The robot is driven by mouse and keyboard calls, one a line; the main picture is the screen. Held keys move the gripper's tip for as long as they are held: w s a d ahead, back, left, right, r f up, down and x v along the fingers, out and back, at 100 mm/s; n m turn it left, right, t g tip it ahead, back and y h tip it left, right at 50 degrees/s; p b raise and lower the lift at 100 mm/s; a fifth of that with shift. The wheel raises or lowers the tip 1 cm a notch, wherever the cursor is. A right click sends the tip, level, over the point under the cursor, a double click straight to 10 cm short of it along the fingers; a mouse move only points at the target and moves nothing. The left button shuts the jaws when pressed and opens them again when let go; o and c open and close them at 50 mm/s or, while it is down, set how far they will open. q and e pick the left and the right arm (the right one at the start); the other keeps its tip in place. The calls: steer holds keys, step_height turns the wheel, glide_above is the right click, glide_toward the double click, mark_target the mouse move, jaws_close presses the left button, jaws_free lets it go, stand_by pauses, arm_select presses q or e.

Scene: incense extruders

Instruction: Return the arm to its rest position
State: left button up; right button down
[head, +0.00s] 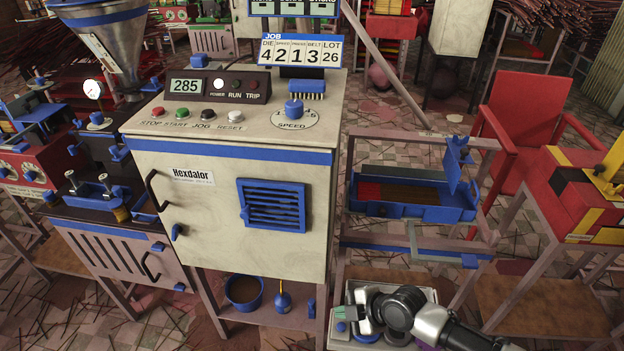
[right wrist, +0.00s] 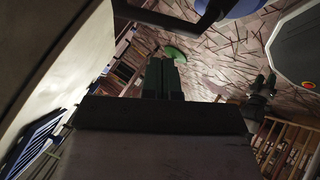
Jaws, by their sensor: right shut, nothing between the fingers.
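My right gripper (head: 350,312) shows at the bottom of the head view, right of the machine cabinet. Its green-tipped fingers are shut with nothing between them and point left. It is above a pale grey bin (head: 428,294) on the lower level of a stand. In the right wrist view the gripper (right wrist: 163,72) shows its dark green fingers pressed together, with a pale panel on the left close by. My right arm (head: 450,330) comes in from the bottom right. My left gripper is not in view.
The cream machine cabinet (head: 230,155) with buttons and a blue vent (head: 272,205) stands just left of my right gripper. A blue tray (head: 415,209) sits on the stand above it. A red chair (head: 520,120) is at the right. Thin sticks litter the tiled floor.

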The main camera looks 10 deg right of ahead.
steer(key=s+a+r+m+h, duration=0.1)
steer(key=s+a+r+m, duration=0.35)
steer(key=s, duration=0.45)
steer(key=s+d+r+m+g+h, duration=0.1)
steer(key=s+d+r+m+h, duration=0.15)
steer(key=s+d+m, duration=0.4)
steer(key=s+d+r+m+g+h, duration=0.1)
steer(key=s+d+r+m+h, duration=0.1)
steer(key=s+d+m+h, duration=0.45)
step_height(320, 180, down, 23)
steer(key=w+a+g+y+p, duration=0.1)
steer(key=y+p, duration=0.2)
steer(key=s+d+f+g+p, duration=0.1)
steer(key=s+d+f+p, duration=0.1)
steer(key=s+f, duration=1.1)
steer(key=s+p, duration=0.1)
steer(key=s, duration=0.2)
steer(key=shift+s+d+f+h, duration=0.2)
steer(key=shift+d+h, duration=0.1)
steer(key=shift+d, duration=0.1)
